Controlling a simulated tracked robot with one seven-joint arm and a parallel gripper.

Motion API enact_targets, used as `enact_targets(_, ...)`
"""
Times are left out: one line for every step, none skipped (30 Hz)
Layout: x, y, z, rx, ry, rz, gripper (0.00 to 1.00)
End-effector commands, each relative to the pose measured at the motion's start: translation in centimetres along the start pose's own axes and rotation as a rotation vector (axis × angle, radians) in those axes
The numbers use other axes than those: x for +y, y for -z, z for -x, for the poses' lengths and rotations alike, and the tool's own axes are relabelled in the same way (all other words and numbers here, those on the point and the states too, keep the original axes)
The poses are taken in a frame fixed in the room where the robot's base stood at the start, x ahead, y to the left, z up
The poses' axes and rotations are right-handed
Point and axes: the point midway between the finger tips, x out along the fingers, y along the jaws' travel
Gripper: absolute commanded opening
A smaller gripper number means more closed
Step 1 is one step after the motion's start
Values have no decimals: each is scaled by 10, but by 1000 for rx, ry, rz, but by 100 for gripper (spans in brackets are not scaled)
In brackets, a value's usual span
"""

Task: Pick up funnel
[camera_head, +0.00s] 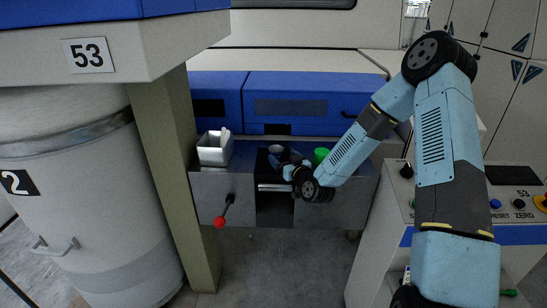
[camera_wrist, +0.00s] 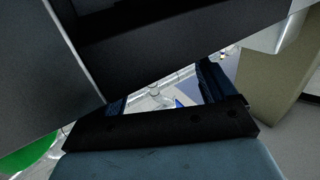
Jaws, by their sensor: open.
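I cannot single out the funnel with certainty. In the wrist view, a small pale, clear-looking thing (camera_wrist: 160,98) shows through the gap between my fingers; its shape is too small to tell. My gripper (camera_head: 287,163) is low over the bench, partly hidden by my arm. In the wrist view, my gripper (camera_wrist: 162,92) is open, with nothing seen held between its blue-padded fingers.
The white box (camera_head: 214,156) stands on the bench's left part. A green round thing (camera_head: 320,154) stands right of my gripper. The metal bench (camera_head: 335,207) has a dark opening in its front and a red-knobbed lever (camera_head: 220,221). A post (camera_head: 177,180) stands left.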

Motion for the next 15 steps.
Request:
enact_targets(2, -1, -8, 1, -2, -1, 85)
enact_targets(2, -2, -12, 1, -2, -1, 85)
enact_targets(2, -2, -18, 1, -2, -1, 85)
enact_targets(2, -2, -22, 1, -1, -1, 85)
enact_targets(2, -2, -25, 1, 0, -1, 85)
enact_targets(2, -2, -30, 2, -1, 0, 85)
enact_targets(2, -2, -33, 2, 0, -1, 85)
enact_targets(2, -2, -35, 1, 0, -1, 85)
enact_targets(2, -2, -37, 0, 0, -1, 85)
enact_targets(2, -2, -39, 0, 0, -1, 85)
enact_targets(2, -2, -40, 0, 0, -1, 85)
enact_targets(2, -2, -40, 0, 0, 0, 85)
enact_targets(2, -2, -40, 0, 0, 0, 85)
enact_targets(2, -2, -40, 0, 0, 0, 85)
enact_targets(2, -2, -40, 0, 0, 0, 85)
